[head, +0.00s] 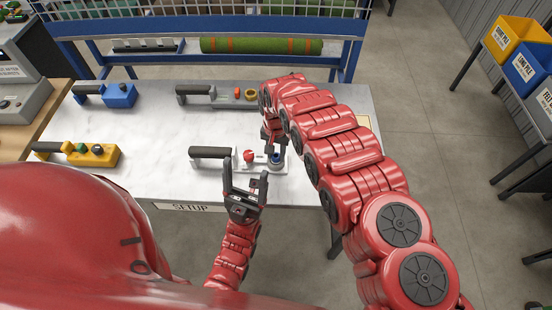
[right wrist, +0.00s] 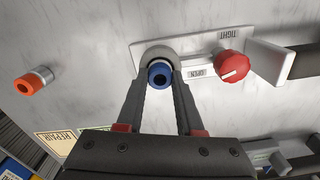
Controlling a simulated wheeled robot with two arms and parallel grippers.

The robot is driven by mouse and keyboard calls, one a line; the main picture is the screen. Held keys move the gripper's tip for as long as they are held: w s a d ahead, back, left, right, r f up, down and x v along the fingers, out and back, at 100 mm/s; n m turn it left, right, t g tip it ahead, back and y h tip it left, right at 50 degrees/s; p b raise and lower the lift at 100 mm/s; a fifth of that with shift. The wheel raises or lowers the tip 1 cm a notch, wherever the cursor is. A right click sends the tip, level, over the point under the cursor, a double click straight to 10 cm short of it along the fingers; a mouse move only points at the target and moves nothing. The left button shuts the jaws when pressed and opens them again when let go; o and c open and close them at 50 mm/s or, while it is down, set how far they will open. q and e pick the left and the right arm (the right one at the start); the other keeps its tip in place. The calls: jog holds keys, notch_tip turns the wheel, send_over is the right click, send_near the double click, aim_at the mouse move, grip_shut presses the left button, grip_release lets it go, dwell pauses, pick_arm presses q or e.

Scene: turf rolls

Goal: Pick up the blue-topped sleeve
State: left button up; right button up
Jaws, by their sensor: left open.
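The blue-topped sleeve (right wrist: 160,75) stands in the rounded grey holder of a white fixture plate (right wrist: 150,47); it also shows in the head view (head: 275,158). My right gripper (right wrist: 162,84) reaches down over it, one finger on each side of the blue top. Whether the fingers press on it I cannot tell. A red knob (right wrist: 232,67) sits beside it on the plate, between the words TIGHT and OPEN. My left gripper (head: 245,178) is open and empty at the front of the plate, near the red knob (head: 249,156).
An orange-topped sleeve (right wrist: 35,82) is apart on the table. Other black-handled fixtures stand around: blue (head: 121,95), yellow (head: 95,155), and one with an orange knob (head: 237,92). A green turf roll (head: 262,46) lies behind. Yellow and blue bins (head: 528,72) stand at right.

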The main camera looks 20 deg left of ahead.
grip_shut()
jog(key=shift+w+r, duration=0.1)
jog(key=shift+r, duration=0.05)
